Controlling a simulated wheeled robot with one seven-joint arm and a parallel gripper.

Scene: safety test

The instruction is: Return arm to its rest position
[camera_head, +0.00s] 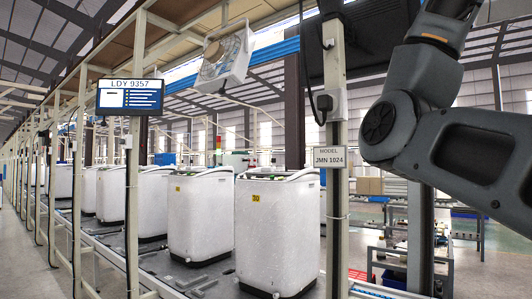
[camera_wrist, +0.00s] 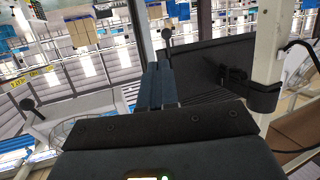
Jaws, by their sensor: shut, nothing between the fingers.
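My dark grey arm (camera_head: 415,110) fills the upper right of the head view, bent at a large round joint. Its end is outside that view.
White washing machine bodies (camera_head: 277,235) stand in a row on a conveyor line. A fan (camera_head: 223,59) and a display (camera_head: 130,97) hang nearby. A post (camera_wrist: 272,60) also shows in the wrist view.

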